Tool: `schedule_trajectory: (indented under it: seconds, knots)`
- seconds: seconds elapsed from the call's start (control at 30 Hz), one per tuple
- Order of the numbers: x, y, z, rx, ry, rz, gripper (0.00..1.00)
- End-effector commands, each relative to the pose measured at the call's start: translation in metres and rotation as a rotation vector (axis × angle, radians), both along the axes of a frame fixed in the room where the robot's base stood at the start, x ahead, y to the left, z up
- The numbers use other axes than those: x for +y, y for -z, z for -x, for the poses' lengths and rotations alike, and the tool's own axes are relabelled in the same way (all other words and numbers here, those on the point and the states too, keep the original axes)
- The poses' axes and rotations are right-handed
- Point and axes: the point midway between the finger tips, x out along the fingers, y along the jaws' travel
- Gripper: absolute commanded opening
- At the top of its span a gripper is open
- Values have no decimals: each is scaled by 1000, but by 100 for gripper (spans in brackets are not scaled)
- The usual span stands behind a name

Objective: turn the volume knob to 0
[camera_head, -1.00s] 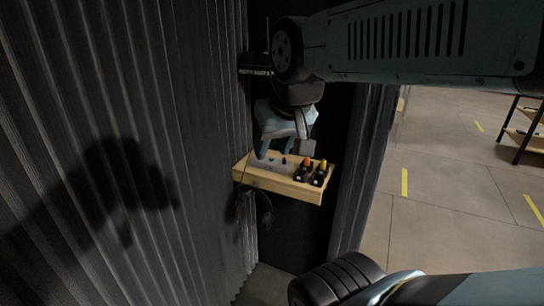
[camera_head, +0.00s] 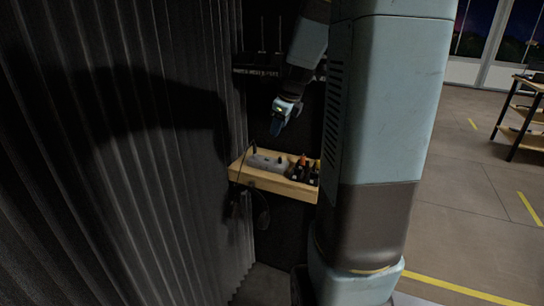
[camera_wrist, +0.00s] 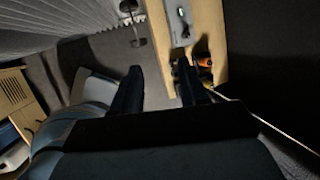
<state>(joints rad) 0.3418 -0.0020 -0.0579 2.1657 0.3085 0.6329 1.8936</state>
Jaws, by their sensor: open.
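A grey box with small dark knobs (camera_head: 267,162) sits on the left part of a wooden shelf (camera_head: 262,181). I cannot tell which knob is the volume knob. In the wrist view the grey box (camera_wrist: 177,22) shows at the top, with a pale greenish spot and a small dark knob on it. My gripper (camera_head: 279,126) is above and behind the box in the head view, apart from it. In the wrist view my gripper (camera_wrist: 160,84) is open and empty. Its right finger overlaps the shelf's near end in the picture, and its left finger is over the floor.
A black rack with antennas (camera_head: 258,70) is above. A corrugated dark wall (camera_head: 120,190) closes the left side; open floor (camera_head: 470,220) lies right.

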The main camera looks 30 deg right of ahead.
Motion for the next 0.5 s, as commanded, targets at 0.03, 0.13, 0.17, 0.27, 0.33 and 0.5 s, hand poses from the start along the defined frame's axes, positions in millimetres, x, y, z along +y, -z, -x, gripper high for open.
schedule_trajectory:
  seconds: [0.03, 0.13, 0.17, 0.27, 0.33, 0.5]
  knots:
    - [-15, 12, -9, 11, 110, -44, 43]
    - [-36, 29, -23, 20, 303, -120, 43]
    - [-41, 33, -26, 21, 348, -139, 43]
    - [-53, 43, -33, 24, 462, -183, 43]
    - [-58, 47, -35, 27, 511, -202, 43]
    - [-62, 56, -40, 27, 554, -219, 43]
